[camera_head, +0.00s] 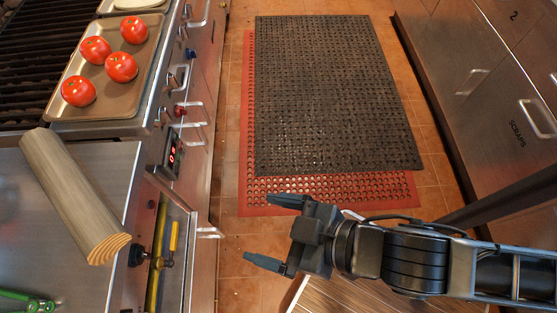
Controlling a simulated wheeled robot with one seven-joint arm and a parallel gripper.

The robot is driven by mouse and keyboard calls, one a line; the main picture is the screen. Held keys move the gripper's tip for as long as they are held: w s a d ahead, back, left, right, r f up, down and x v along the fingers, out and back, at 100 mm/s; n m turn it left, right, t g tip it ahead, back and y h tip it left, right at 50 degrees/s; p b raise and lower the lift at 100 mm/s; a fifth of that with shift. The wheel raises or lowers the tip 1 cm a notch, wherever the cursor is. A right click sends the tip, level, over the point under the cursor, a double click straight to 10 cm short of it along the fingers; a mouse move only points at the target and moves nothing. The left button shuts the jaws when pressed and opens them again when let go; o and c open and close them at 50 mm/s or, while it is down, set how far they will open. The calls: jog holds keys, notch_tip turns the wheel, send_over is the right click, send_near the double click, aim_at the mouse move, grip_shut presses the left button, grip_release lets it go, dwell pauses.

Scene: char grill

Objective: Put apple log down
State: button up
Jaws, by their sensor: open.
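The apple log (75,196) is a long pale-brown piece of wood with a lighter cut end. It lies at a slant on the steel counter (20,215) at the left, and its cut end reaches the counter's right edge near the knobs. My gripper (272,232) is open and empty. It is over the floor area to the right of the log, apart from it, with its fingers pointing left. No part of the log is hidden by my gripper.
A tray (62,108) with several tomatoes (121,67) stands beyond the log, beside dark grill grates (25,60). Knobs and handles jut from the counter front. Black and red mats (325,95) cover the floor. Steel cabinets (480,80) line the right. Green-handled tongs (28,303) lie at lower left.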

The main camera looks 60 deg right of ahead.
jog(key=s+d+r+m+t+h, duration=0.2)
jog(key=s+d+r, duration=0.6)
jog(key=d, duration=0.1)
jog(key=shift+s+d+r+t+h, duration=0.3)
jog(key=shift+t, duration=0.1)
jog(key=shift+w, duration=0.1)
